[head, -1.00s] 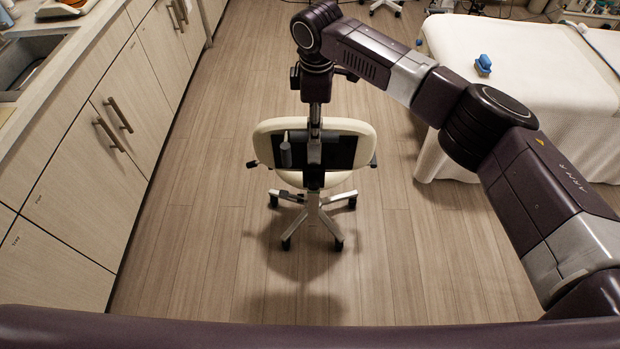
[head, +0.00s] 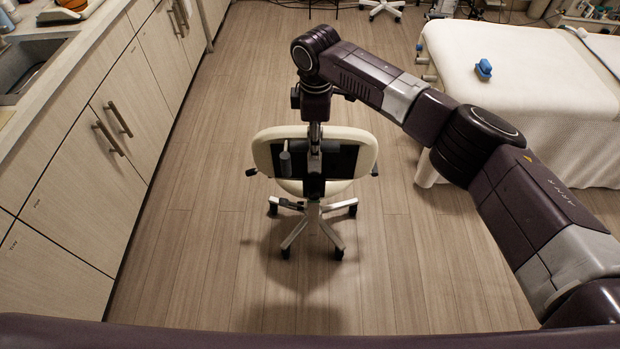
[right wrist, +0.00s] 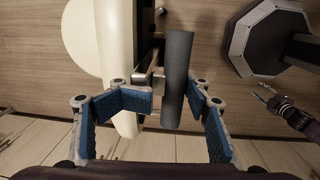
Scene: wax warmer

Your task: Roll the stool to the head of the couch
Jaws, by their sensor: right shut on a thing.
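The stool (head: 345,150) stands upright on the floor, its cream backrest towards me and its star base on casters below. The right wrist view shows the cream backrest edge (right wrist: 115,60), a grey cylinder (right wrist: 178,75) and the round seat (right wrist: 84,38). The couch (head: 530,80), under a white sheet, is at the right. A small, apparently left gripper (right wrist: 268,93) shows at the wrist view's right; its jaws are unclear.
Cabinets (head: 75,170) with a counter and sink line the left side. A blue object (head: 483,69) lies on the couch. Another wheeled base (head: 382,9) stands at the far back. The wood floor between cabinets and couch is clear ahead of the stool.

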